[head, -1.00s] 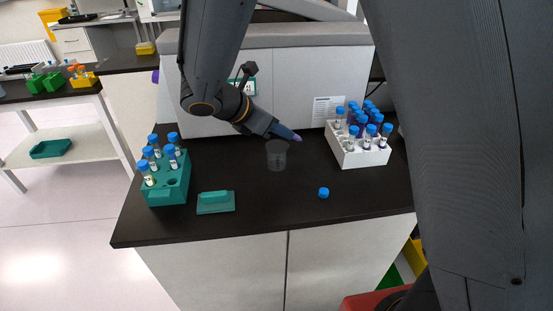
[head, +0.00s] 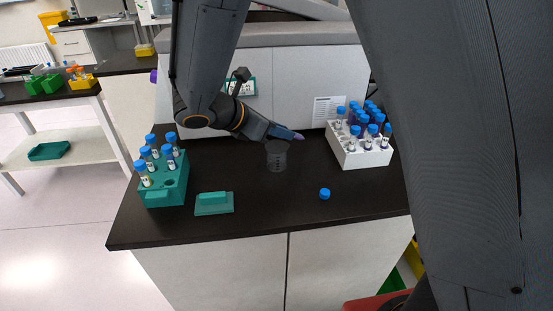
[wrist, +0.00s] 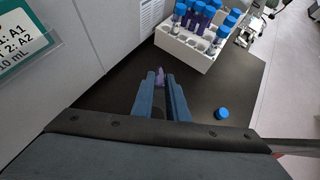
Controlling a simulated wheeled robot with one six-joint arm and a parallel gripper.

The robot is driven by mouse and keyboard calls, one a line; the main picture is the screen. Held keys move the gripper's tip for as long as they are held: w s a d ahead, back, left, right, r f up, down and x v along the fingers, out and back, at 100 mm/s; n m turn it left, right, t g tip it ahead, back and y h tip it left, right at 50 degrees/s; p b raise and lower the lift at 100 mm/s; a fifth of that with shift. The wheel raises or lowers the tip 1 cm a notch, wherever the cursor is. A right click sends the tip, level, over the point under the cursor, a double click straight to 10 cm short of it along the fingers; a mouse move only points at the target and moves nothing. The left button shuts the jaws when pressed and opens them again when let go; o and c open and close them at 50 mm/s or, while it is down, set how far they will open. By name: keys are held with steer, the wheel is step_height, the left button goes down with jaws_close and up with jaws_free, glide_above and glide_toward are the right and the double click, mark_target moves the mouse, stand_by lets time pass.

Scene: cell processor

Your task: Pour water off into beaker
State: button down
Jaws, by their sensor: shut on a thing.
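My gripper (head: 287,134) is shut on an uncapped tube (head: 299,137), whose purple end sticks out past the fingertips. The tube lies nearly level, its end dipping slightly to the right. It also shows between the fingers in the wrist view (wrist: 160,74). The clear grey beaker (head: 277,160) stands upright on the black bench, below and just in front of the fingertips in the head view. I cannot tell whether the tube's mouth is over it.
A white rack (head: 351,160) of blue-capped tubes stands at right. A loose blue cap (head: 324,194) lies in front of it. A teal rack (head: 160,197) with several tubes and a small teal stand (head: 214,209) are at left. A grey machine (head: 305,80) stands behind.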

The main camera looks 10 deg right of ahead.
steer(key=shift+f+t+h+b, duration=0.4)
steer(key=shift+h+b, duration=0.3)
steer(key=shift+b, duration=0.25)
steer(key=shift+h+b, duration=0.3)
steer(key=shift+f+t+h+b, duration=0.2)
steer(key=shift+t+h+b, duration=0.1)
steer(key=shift+t+b, duration=0.1)
steer(key=shift+r, duration=0.1)
steer(key=shift+f+t+h+b, duration=0.2)
steer(key=shift+t+h+b, duration=0.1)
steer(key=shift+h+b, duration=0.2)
steer(key=shift+h+b, duration=0.3)
steer(key=shift+b, duration=0.05)
stand_by(0.3)
steer(key=shift+a+r+t+h, duration=0.1)
steer(key=shift+t+h, duration=0.3)
steer(key=shift+s+a+t+h+b, duration=0.1)
steer(key=shift+t+h+b, duration=0.4)
steer(key=shift+h+b, duration=0.4)
steer(key=shift+r, duration=0.15)
stand_by(1.0)
